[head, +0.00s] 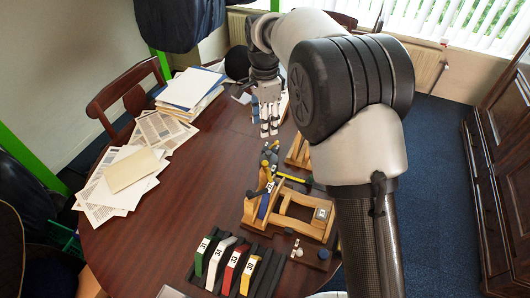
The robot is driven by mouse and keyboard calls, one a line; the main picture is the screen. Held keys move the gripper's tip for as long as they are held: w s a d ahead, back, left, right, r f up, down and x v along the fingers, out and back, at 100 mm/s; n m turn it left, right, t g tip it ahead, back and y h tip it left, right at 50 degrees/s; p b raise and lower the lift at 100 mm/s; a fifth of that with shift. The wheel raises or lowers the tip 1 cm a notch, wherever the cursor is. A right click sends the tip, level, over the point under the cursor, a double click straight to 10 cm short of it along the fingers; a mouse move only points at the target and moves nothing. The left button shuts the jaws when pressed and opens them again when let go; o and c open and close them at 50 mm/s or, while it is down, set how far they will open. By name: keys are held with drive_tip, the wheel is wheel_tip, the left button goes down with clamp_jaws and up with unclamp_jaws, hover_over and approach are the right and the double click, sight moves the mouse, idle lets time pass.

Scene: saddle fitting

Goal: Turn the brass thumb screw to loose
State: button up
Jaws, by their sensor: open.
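My gripper (269,126) points down over the far part of the brown table, beyond the wooden fixture. Its two fingers are apart, with nothing seen between them. The wooden fixture (286,222) stands nearer on the table, with dark and blue parts and yellow-ended pieces at its upper left. I cannot make out a brass thumb screw for certain; it is too small or hidden among these parts. My arm covers the area to the right of the fixture.
A dark rack holds numbered green (203,255), white (218,262), red (233,267) and yellow (249,275) pieces. Small parts sit on a dark board (311,258). Papers (126,172) cover the table's left side. Bare tabletop (190,200) lies between papers and fixture.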

sight(265, 163)
wheel_tip(265, 163, down, 18)
drive_tip(key=b, duration=0.5)
drive_tip(key=shift+r, duration=0.25)
drive_tip(key=shift+c, duration=0.3)
clamp_jaws()
